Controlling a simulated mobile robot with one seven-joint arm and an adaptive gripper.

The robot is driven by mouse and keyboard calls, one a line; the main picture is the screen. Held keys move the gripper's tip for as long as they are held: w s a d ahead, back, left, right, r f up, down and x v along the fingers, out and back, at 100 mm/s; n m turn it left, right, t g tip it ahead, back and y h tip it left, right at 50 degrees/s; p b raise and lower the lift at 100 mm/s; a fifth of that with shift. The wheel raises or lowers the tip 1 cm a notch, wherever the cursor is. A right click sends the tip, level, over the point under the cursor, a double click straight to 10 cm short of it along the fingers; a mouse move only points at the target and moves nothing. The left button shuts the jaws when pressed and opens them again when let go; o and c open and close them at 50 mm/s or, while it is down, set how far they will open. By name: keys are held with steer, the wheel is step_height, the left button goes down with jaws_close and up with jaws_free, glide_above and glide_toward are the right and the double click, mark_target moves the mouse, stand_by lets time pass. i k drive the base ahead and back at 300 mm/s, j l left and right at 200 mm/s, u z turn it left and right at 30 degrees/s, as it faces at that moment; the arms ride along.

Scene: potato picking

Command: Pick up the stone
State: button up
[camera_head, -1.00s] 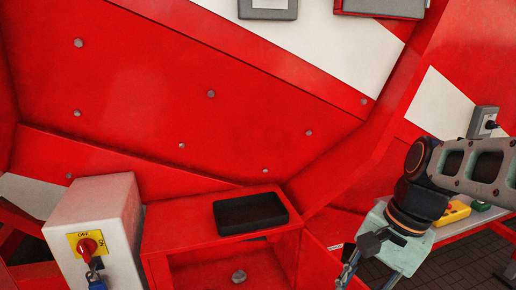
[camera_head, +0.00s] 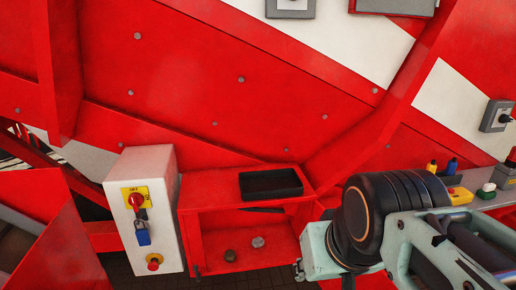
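Two small roundish lumps lie on the floor of the open red box under the shelf. One is greyish (camera_head: 258,242); the other is darker and brownish (camera_head: 230,255), to its left and nearer. The greyish one looks more like a stone, but at this size I cannot tell for sure. My arm fills the lower right, with a dark round joint right of the box. My gripper is hidden behind the arm or below the frame, so its fingers cannot be made out.
A black tray (camera_head: 271,194) sits on top of the red box (camera_head: 205,188). A grey switch box (camera_head: 158,165) with a red knob and blue padlock stands at its left. Red machine walls rise behind. A yellow button box (camera_head: 459,196) lies on the right ledge.

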mark_target(257, 243)
steer(key=k, duration=0.55)
steer(key=k+u, duration=0.1)
steer(key=u, duration=1.05)
steer(key=l+u, duration=0.5)
steer(key=k+l, duration=0.1)
steer(key=l, duration=0.4)
steer(key=k+l, duration=0.1)
steer(key=l, duration=0.45)
steer(key=k+l, duration=0.1)
steer(key=l, duration=0.95)
steer(key=k+l, duration=0.15)
steer(key=l, duration=0.35)
steer(key=k+l, duration=0.1)
steer(key=l, duration=0.4)
